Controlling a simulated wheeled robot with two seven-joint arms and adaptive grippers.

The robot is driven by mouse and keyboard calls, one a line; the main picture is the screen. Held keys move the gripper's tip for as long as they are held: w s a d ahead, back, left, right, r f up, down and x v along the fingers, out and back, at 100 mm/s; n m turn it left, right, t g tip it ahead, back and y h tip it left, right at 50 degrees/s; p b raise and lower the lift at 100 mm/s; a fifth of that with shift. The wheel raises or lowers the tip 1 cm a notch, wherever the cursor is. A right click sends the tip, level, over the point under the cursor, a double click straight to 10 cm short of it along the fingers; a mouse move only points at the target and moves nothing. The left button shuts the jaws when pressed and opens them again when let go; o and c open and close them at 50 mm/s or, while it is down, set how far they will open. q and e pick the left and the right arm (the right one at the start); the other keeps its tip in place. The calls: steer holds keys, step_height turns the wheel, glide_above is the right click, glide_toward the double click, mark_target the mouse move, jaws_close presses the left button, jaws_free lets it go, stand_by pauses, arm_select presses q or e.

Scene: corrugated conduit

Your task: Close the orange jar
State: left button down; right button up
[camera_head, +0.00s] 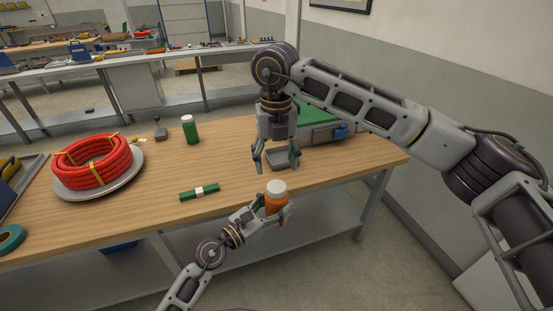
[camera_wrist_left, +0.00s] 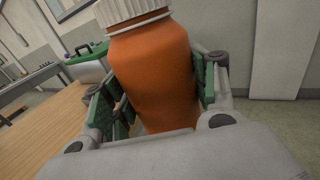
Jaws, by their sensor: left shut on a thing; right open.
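The orange jar (camera_head: 275,205) is upright, held just off the table's front edge. Its white ribbed lid (camera_head: 276,187) sits on its mouth. The jar also shows large in the left wrist view (camera_wrist_left: 152,70), with the lid (camera_wrist_left: 130,12) cut by the top edge; I cannot tell how tightly it is on. My left gripper (camera_head: 270,207) is shut on the jar's body, its green pads on both sides. My right gripper (camera_head: 275,166) points down, open and empty, just above and behind the lid, apart from it.
A red conduit coil (camera_head: 92,166) lies on a grey plate at the left of the wooden table (camera_head: 155,215). A green jar (camera_head: 190,129), a green block with a white band (camera_head: 199,191) and green tape (camera_head: 11,238) are also there. A green-topped case (camera_head: 318,130) stands behind my right gripper.

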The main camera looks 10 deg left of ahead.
mark_target(277, 186)
steer(key=n, duration=1.5)
steer(key=shift+d, duration=0.1)
stand_by(0.3)
steer(key=shift+f, duration=0.1)
steer(key=shift+f, duration=3.9)
steer(key=c, duration=1.1)
